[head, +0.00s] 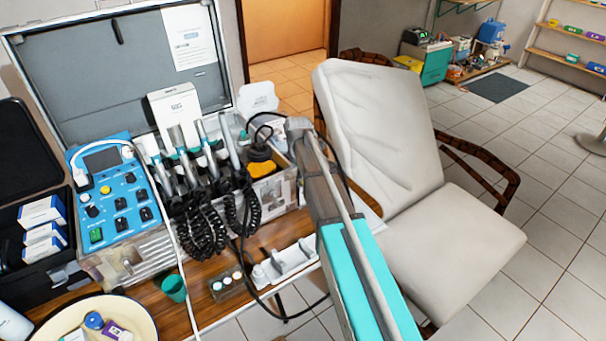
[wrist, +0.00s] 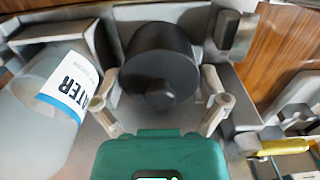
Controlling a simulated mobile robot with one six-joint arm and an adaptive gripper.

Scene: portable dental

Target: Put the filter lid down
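The filter lid, a black round piece with a small knob (wrist: 158,62), is in the upper middle of the wrist view. My gripper (wrist: 160,80) has one pale finger on each side of it, and both fingertips meet its sides closely. The knob faces the camera. In the head view, my gripper end is over the metal box beside the open case, partly hidden by dark parts and a cable. I cannot clearly tell the lid from my gripper there. The lid's far side and any contact below it are hidden.
The metal box (head: 272,190), dental handpieces (head: 190,160) and coiled cables (head: 205,232) crowd the wooden table. A white holder (head: 285,262) and green cup (head: 174,288) are near its front. A reclined chair (head: 385,130) stands right.

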